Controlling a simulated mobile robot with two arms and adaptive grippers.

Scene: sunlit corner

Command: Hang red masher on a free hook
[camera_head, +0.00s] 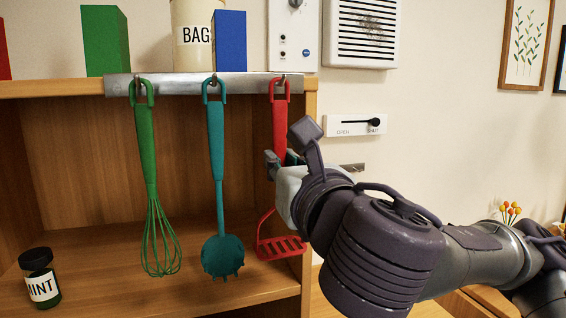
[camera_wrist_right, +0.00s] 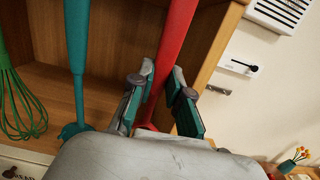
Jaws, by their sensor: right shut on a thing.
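The red masher (camera_head: 280,115) is upright at the right end of the metal hook rail (camera_head: 180,84), its loop at the rightmost hook. I cannot tell whether the loop is fully over that hook. My right gripper (camera_head: 281,160) is shut on the masher's handle, below the loop. In the right wrist view, the fingers (camera_wrist_right: 165,100) lie on either side of the red handle (camera_wrist_right: 176,45). The masher's slotted red head shows below the gripper; part of its shaft is hidden. A green whisk (camera_head: 147,150) and a teal ladle-like server (camera_head: 216,140) hang on other hooks. My left gripper is not in view.
A dark jar (camera_head: 40,278) stands on the lower board. A slider panel (camera_head: 355,126) is on the wall at right.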

